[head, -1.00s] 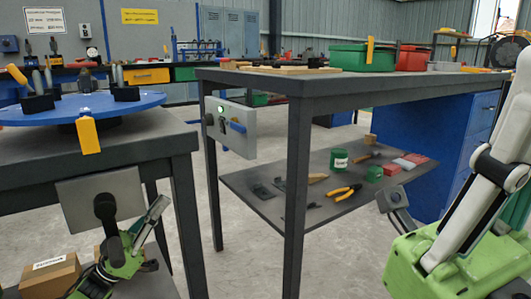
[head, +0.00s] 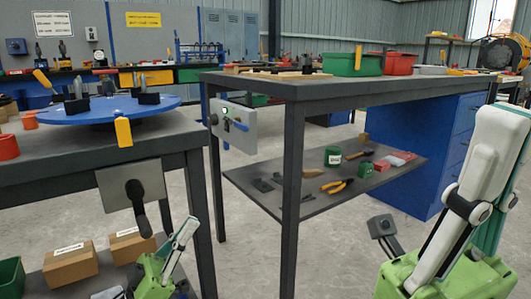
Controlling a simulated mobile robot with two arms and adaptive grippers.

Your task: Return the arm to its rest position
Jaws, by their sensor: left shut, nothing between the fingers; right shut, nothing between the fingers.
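My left arm shows at the lower left as a green housing and a pale link, in front of the left table's leg. My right arm shows at the lower right as a large white and teal link above a green housing. The fingertips of both arms are out of sight, and neither arm visibly holds anything. A small grey box on a dark stalk stands beside the right green housing; I cannot tell what it belongs to.
The left table (head: 60,160) carries a blue round plate (head: 85,112); a panel with a black lever (head: 137,200) hangs below. The right table (head: 330,90) has a lower shelf (head: 330,205) with pliers (head: 337,186) and cans. Cardboard boxes (head: 70,264) sit lower left. Floor shows between the tables.

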